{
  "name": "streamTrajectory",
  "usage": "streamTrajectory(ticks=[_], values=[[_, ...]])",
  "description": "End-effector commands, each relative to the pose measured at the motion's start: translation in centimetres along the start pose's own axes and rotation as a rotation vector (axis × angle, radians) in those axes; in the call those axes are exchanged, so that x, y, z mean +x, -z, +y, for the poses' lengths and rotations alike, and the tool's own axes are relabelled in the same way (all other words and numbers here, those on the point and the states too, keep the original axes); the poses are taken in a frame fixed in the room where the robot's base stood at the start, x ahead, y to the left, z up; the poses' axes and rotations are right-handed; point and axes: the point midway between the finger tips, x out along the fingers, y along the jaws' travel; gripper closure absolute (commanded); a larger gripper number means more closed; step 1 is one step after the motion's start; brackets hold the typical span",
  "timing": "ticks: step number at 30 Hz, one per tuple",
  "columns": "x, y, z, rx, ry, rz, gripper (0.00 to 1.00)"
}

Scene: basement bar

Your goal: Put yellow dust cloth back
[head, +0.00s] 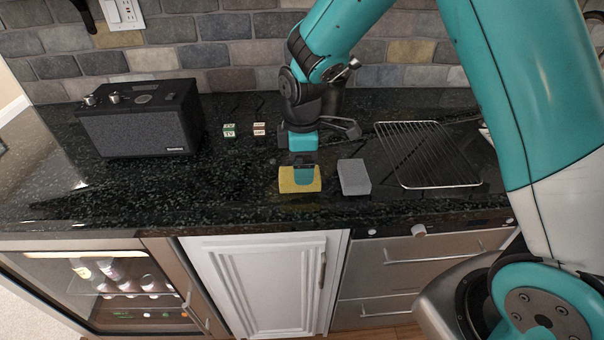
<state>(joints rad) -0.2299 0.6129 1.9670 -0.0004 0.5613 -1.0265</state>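The yellow dust cloth (287,183) is a small, flat-sided yellow block shape on the dark granite counter, near its front edge. My gripper (303,160) points down at the counter just behind the cloth. A teal and dark piece overlaps the top middle of the cloth in the picture; I cannot tell whether it touches it. The arm's angle and the dark parts hide how far apart the fingers are and whether anything is between them. The place where the cloth belongs is not clear from this view.
A grey block (354,177) lies just right of the cloth. A wire rack (428,155) lies further right. The front-left counter is clear. A brick wall closes the back.

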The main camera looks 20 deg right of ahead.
Motion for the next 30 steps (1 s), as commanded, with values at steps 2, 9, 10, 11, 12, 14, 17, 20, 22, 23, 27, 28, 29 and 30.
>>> streamTrajectory(ticks=[2,9,10,11,12,14,17,20,22,23,27,28,29,30], values=[[-1.9,0.1,0.1,0.000,-0.007,0.004,0.09],[-6.3,0.0,0.1,0.000,-0.003,0.002,0.09],[-6.7,0.0,0.1,0.000,-0.003,0.002,0.09],[-7.0,0.0,0.1,0.000,-0.003,0.002,0.09],[-7.3,0.0,0.0,0.000,-0.002,0.002,0.09],[-7.9,0.0,-0.2,0.007,-0.001,0.006,0.09],[-9.6,-0.1,-2.2,0.058,0.002,0.037,0.09],[-12.0,-0.3,-6.3,0.168,0.018,0.100,0.09],[-13.6,-0.7,-10.1,0.263,0.044,0.152,0.09],[-14.2,-0.9,-11.7,0.304,0.058,0.173,0.09],[-15.8,-1.9,-18.8,0.476,0.132,0.251,0.09],[-15.9,-2.1,-20.1,0.505,0.148,0.263,0.09],[-16.1,-2.3,-21.1,0.533,0.162,0.272,0.09],[-16.1,-2.6,-22.4,0.563,0.179,0.281,0.09]])
